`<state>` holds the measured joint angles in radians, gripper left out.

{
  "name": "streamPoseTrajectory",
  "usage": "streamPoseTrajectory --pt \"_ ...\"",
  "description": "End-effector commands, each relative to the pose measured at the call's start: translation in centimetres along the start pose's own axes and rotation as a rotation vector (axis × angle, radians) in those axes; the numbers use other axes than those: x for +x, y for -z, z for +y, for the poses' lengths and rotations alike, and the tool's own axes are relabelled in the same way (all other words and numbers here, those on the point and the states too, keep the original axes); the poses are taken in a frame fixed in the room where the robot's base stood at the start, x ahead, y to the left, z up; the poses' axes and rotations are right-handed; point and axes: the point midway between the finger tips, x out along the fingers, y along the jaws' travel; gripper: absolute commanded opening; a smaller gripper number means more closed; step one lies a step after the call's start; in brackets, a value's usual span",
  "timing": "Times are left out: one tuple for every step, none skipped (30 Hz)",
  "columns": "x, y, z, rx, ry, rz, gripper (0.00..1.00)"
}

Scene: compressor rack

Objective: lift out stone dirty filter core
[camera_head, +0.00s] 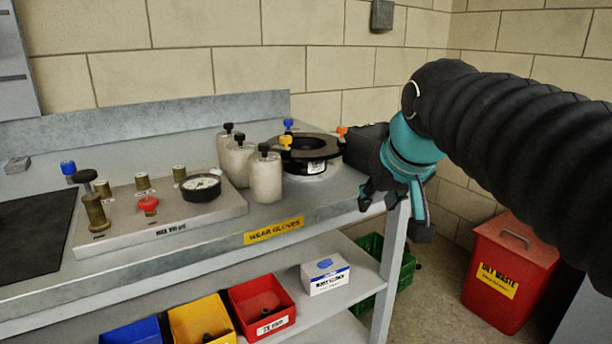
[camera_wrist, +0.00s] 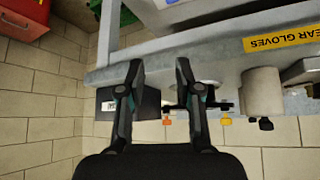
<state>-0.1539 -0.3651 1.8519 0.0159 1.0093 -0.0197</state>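Several stone-coloured cylinders with black knobs stand on the bench; the front one (camera_head: 265,178) is beside a round housing (camera_head: 312,150) with a black flange. The housing carries blue, yellow and orange knobs. I cannot tell whether a core sits inside it, or which core is dirty. My gripper (camera_head: 378,203) is at the bench's right front edge, right of the housing and apart from it. In the wrist view my gripper (camera_wrist: 159,68) has its fingers spread with nothing between them. That view also shows one cylinder (camera_wrist: 262,90) at right and the housing's black flange, partly hidden by a finger.
A gauge panel (camera_head: 130,226) lies left of the cylinders. A dark box (camera_head: 364,140) stands behind my gripper. The lower shelf holds blue, yellow and red bins (camera_head: 262,305) and a small white box (camera_head: 325,277). A red waste bin (camera_head: 512,270) stands on the floor at right.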

Motion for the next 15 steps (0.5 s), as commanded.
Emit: streamPoseTrajectory --pt "0.0 2.9 -1.0 -0.020 0.016 0.018 0.35" --pt "-0.1 4.5 -1.5 -0.030 0.023 0.030 0.35" --pt "-0.2 6.4 -2.2 -0.043 0.034 0.044 0.35" --pt "-0.3 7.8 -2.8 -0.053 0.042 0.054 0.35" --pt "-0.4 9.1 -3.3 -0.062 0.049 0.064 0.35" --pt "-0.5 10.6 -4.0 -0.074 0.058 0.078 0.35" --pt "-0.6 11.7 -4.5 -0.082 0.065 0.087 0.35" --pt "-0.7 12.6 -5.0 -0.089 0.071 0.095 0.35" --pt "-0.7 13.7 -5.6 -0.098 0.078 0.104 0.35" --pt "-0.7 14.4 -6.0 -0.104 0.083 0.111 0.35" --pt "-0.8 15.1 -6.4 -0.109 0.088 0.117 0.35" --pt "-0.8 15.8 -6.7 -0.114 0.092 0.124 0.35" --pt "-0.9 16.2 -7.0 -0.117 0.095 0.128 0.35" --pt "-0.9 16.5 -7.2 -0.120 0.098 0.131 0.35" --pt "-0.9 16.8 -7.4 -0.123 0.100 0.134 0.35"
